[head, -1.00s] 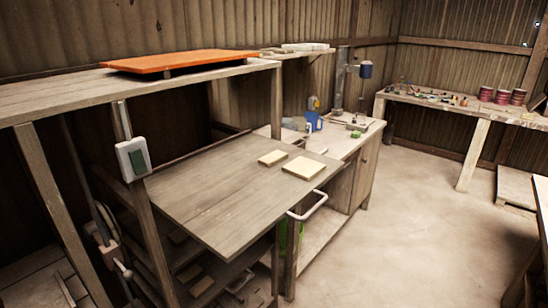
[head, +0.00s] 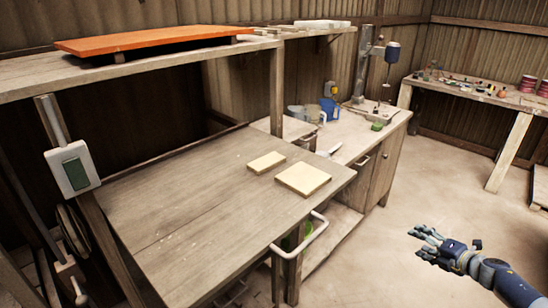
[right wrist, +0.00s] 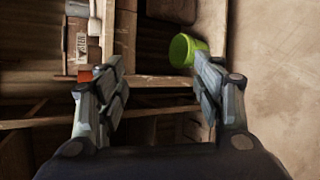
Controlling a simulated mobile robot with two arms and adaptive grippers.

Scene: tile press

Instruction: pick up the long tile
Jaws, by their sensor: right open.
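Two pale tiles lie flat and apart on the wooden tabletop (head: 180,205) in the head view. The long tile (head: 266,162) is the narrower, oblong one, behind and to the left of the wider, squarer tile (head: 303,178). My right gripper (head: 420,240) is in the head view at the lower right, over the floor, well to the right of the table and touching nothing. In the right wrist view its two fingers (right wrist: 160,90) are spread apart with nothing between them. No tile shows in that view. My left gripper is in neither view.
A white bar handle (head: 302,240) juts from the table's right front side. An orange board (head: 150,40) lies on the shelf above. A green bucket (right wrist: 184,50) shows below the table. The floor on the right is clear.

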